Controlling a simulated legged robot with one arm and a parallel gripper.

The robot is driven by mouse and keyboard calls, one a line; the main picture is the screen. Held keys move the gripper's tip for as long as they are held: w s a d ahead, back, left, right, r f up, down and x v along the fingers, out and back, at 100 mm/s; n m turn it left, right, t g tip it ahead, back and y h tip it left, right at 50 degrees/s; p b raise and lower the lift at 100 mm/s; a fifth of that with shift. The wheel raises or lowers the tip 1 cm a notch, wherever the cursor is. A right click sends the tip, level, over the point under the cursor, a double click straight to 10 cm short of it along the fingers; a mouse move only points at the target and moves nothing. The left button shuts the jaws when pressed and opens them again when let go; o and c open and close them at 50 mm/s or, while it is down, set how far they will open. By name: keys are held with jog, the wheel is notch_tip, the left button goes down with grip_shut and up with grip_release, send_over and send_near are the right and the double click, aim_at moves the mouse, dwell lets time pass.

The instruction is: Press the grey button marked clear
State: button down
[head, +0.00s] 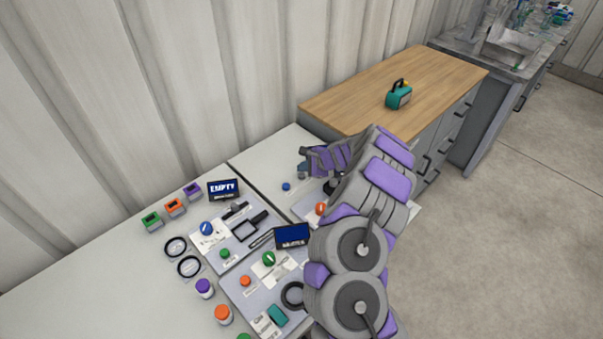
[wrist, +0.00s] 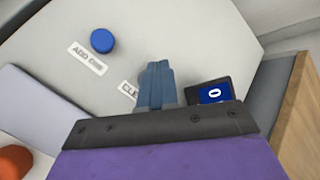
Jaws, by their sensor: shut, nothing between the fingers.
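My gripper (wrist: 157,68) is shut and empty, its fingers held together over the pale panel (wrist: 150,25). In the head view my gripper (head: 302,172) points down at the far part of the table. A white label (wrist: 129,92) reading "CLE" is partly covered by my fingers in the wrist view. No grey button shows clearly; it is probably hidden behind the fingers. I cannot tell whether the fingertips touch anything. A blue button (wrist: 103,40) with a label reading "ADD ONE" (wrist: 88,57) lies left of my fingers; it also shows in the head view (head: 286,186).
A small dark display (wrist: 213,94) showing "0" stands just right of my fingers. An orange knob (wrist: 14,162) is at the lower left. In the head view, screens, knobs and rings crowd the near table (head: 110,258). A wooden-topped cabinet (head: 350,97) with a teal box (head: 399,97) stands beyond.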

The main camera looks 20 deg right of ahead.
aim_at(303, 176)
dwell(0.3)
jog(key=shift+r+p, duration=1.85)
jog(key=shift+r, duration=0.65)
